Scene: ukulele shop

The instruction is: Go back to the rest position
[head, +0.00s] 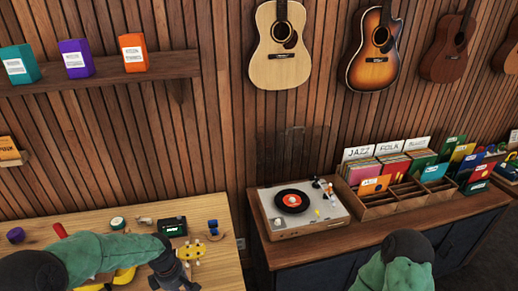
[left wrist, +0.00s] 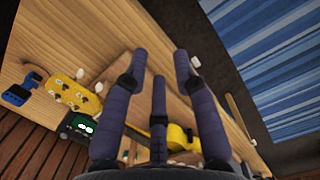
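My left gripper (head: 176,274) is over the wooden workbench in the head view, above a yellow ukulele (head: 190,253) whose headstock shows beside it. In the left wrist view the dark purple fingers of the gripper (left wrist: 160,66) are spread apart with nothing between them. The ukulele's yellow headstock (left wrist: 76,90) lies on the bench left of the fingers. Another yellow part shows behind them, mostly hidden. My right arm (head: 395,265) enters at the lower right of the head view; its gripper is out of view.
A small device with a lit screen (head: 172,227) and a blue clip-like object (head: 214,230) lie on the bench (head: 225,262). A gap separates the bench from a cabinet with a record player (head: 298,207) and record crate (head: 378,208). Guitars (head: 281,45) hang on the wall.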

